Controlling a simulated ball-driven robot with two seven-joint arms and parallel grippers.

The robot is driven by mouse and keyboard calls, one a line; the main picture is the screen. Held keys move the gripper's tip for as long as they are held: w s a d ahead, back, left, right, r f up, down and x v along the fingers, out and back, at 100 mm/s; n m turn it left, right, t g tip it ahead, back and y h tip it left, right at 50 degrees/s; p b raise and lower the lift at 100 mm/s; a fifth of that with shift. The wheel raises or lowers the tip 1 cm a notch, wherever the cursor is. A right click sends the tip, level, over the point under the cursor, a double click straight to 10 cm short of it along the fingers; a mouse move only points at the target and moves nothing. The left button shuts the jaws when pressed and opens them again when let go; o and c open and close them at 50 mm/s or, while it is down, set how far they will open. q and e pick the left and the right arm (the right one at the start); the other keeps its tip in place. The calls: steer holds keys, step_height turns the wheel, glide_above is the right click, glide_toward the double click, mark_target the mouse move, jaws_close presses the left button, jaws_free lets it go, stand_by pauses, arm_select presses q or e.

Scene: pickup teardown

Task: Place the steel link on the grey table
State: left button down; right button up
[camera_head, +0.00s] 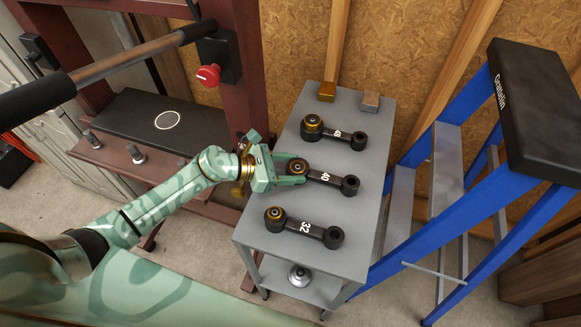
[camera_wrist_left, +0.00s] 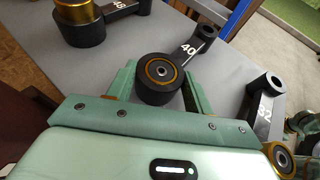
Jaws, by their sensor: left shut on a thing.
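The grey table (camera_head: 352,215) is a small cart-like table in the middle of the head view. A dark link marked 40 (camera_head: 325,177) is at the middle of its top, between two similar links. Its large end has a brass-coloured ring and points toward my left arm. My left gripper (camera_head: 292,169) is shut on that large end, one finger on each side. The left wrist view shows link 40 (camera_wrist_left: 187,48) between the fingers. I cannot tell whether it touches the tabletop or sits just above it.
Link 32 (camera_head: 303,227) lies nearer on the tabletop, and another link (camera_head: 336,132) lies farther back. A blue ladder (camera_head: 480,225) is at the right, a dark red press frame (camera_head: 245,75) at the left.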

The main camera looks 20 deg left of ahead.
arm_select(q)
steer(key=shift+f, duration=0.1)
steer(key=c, duration=0.6)
jaws_free()
steer(key=v, duration=1.2)
